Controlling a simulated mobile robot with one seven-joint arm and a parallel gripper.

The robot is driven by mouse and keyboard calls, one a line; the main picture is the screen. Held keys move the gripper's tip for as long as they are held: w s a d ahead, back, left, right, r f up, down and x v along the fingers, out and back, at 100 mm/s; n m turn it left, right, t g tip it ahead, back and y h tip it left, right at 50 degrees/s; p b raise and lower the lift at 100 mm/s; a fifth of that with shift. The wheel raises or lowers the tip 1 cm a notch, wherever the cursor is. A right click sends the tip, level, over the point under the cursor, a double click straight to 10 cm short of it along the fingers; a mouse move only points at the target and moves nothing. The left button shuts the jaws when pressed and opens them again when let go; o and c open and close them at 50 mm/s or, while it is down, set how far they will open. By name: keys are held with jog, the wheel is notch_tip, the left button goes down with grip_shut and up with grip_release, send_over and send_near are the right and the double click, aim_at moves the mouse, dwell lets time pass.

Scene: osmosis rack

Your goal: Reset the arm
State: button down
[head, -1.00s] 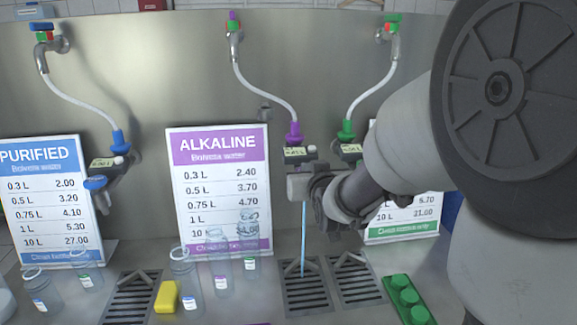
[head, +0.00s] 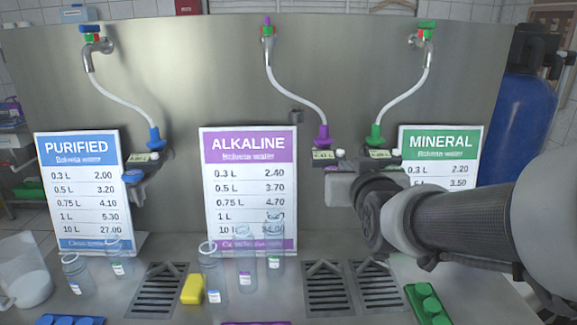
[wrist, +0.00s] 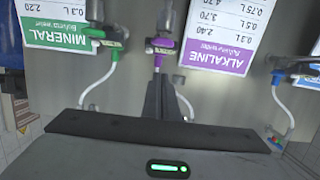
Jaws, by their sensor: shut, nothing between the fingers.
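My arm reaches in from the right in the head view. My gripper (head: 341,189) is in front of the steel wall, just below the alkaline dispenser (head: 325,157) and mineral dispenser (head: 380,156). In the wrist view the fingers (wrist: 157,82) are together with nothing between them. They point toward the wall, near the purple alkaline nozzle (wrist: 160,58). In the head view the fingertips are hard to make out. My arm hides the lower part of the mineral sign (head: 440,143).
Clear bottles (head: 212,272) stand on the counter with a yellow sponge (head: 192,289). A jug (head: 24,270) is at left and a green studded tray (head: 428,305) at right. Drain grates (head: 329,289) lie below the dispensers. The alkaline sign (head: 248,190) stands left of my gripper.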

jog(key=s+f+g+p, duration=0.1)
jog(key=s+g+p, duration=0.5)
jog(key=s, duration=1.6)
jog(key=g, duration=0.3)
jog(key=shift+s+f+g, duration=0.25)
jog(key=shift+s+g, duration=0.05)
jog(key=shift+s, duration=0.05)
